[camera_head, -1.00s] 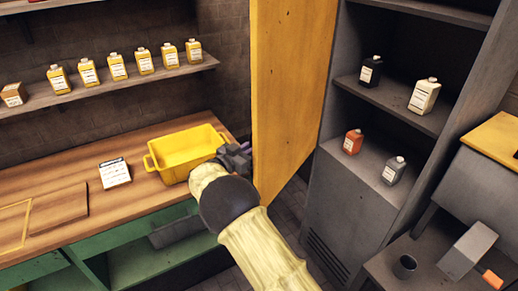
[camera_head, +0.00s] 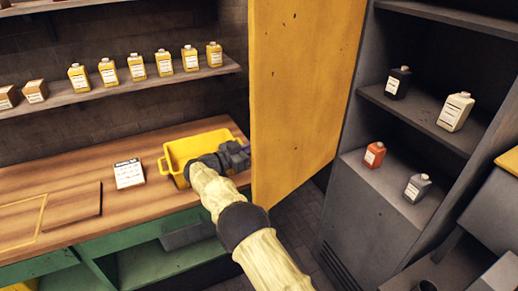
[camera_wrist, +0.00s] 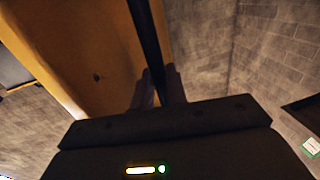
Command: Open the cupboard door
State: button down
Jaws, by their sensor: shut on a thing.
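The yellow cupboard door (camera_head: 300,95) stands swung out from the grey cupboard (camera_head: 345,205), and the shelves inside are in plain view. My gripper (camera_head: 241,155) is at the door's free left edge in the head view; its fingertips are partly hidden there. In the wrist view, my gripper (camera_wrist: 158,85) has its fingers closed around a dark bar (camera_wrist: 146,30) that runs along the yellow door (camera_wrist: 92,60); it looks like the door handle.
A yellow crate (camera_head: 178,152) stands on the wooden workbench (camera_head: 75,190) close beside my gripper. Bottles stand on the cupboard shelves (camera_head: 425,118) and the wall shelf (camera_head: 120,91). Grey equipment (camera_head: 490,225) is at the right. Floor (camera_head: 300,225) shows below the door.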

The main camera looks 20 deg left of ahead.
jog(key=shift+w+d+r, duration=0.1)
jog(key=shift+r, duration=0.05)
jog(key=c, duration=1.8)
grip_release()
jog(key=shift+o, duration=0.2)
jog(key=b+v, duration=0.4)
jog(key=v, duration=1.3)
